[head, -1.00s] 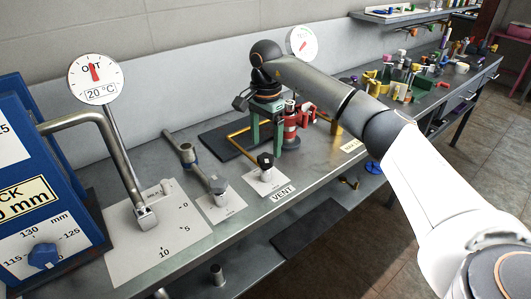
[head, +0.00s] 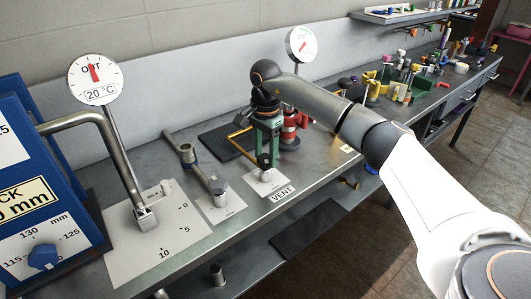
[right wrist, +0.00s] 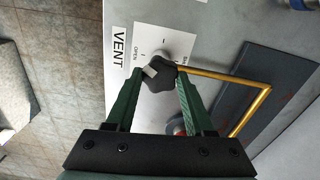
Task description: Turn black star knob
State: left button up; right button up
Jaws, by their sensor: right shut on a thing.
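The black star knob (right wrist: 157,76) sits on the white plate marked OPEN beside the VENT label (head: 283,193). In the right wrist view it lies between the tips of my right gripper (right wrist: 158,98), which is shut on it. In the head view my right gripper (head: 268,165) points down over the vent plate and hides most of the knob. My left gripper is not in view.
A yellow pipe (right wrist: 225,76) runs from the knob over a dark mat (head: 222,140).

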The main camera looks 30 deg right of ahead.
grip_shut()
